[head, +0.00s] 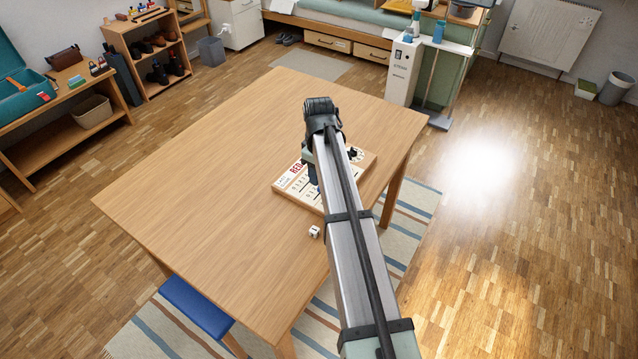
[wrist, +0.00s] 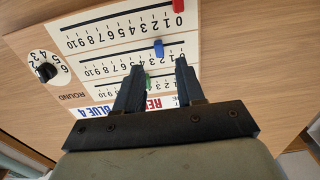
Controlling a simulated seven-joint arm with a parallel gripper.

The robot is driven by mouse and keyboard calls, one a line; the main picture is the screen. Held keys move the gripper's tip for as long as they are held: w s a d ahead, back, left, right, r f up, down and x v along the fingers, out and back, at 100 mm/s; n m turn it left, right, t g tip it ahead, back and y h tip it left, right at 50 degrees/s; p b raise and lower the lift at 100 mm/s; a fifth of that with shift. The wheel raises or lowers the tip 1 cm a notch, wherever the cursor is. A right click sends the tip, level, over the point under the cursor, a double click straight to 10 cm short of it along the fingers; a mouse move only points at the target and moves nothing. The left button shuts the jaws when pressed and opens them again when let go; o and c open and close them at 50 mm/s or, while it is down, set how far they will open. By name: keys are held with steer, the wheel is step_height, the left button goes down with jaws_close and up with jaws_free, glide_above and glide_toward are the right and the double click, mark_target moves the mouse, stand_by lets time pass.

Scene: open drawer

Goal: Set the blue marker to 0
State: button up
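The scoreboard (head: 284,186) lies on the table, partly hidden by my arm in the head view. In the wrist view, the board (wrist: 110,55) shows rows of numbers with sliding markers. The blue marker (wrist: 158,48) is in the middle row, away from the 0 end, around 2 or 3; the exact number is unclear. The red marker (wrist: 179,5) is at 0 in the top row. The green marker (wrist: 148,82) is in the row nearest my gripper. My gripper (wrist: 158,65) is open and empty, its fingertips apart over the board, just short of the blue marker.
A round dial (wrist: 47,71) with a black knob is on the board beside the word ROUND. A white die (head: 314,231) lies on the table (head: 220,180) near the board. The left of the table is clear. A blue stool (head: 196,306) stands at the table's front edge.

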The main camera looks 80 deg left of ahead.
steer(key=shift+f, duration=2.5)
jaws_close()
